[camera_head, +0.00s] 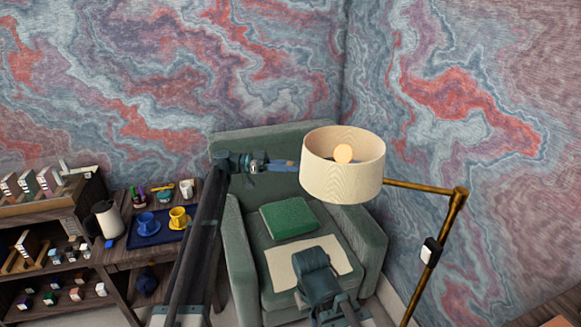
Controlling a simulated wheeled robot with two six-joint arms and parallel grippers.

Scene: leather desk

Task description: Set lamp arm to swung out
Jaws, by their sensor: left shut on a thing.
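The floor lamp has a cream drum shade (342,180) with a round bulb (343,153) glowing inside. Its brass lamp arm (418,187) runs from the shade rightward to a joint at the top of the brass pole (436,235). The shade hangs over the armchair. My left gripper (293,166) is at the shade's left side, at about mid-height, and is shut on the lampshade; the shade hides part of its fingertips.
A green armchair (218,138) stands below the shade, with a green cushion (287,218) and a cream cloth (282,268) on it. A side table with a blue tray (143,241) and cups is at left, beside a shelf (60,277). Marbled walls stand behind.

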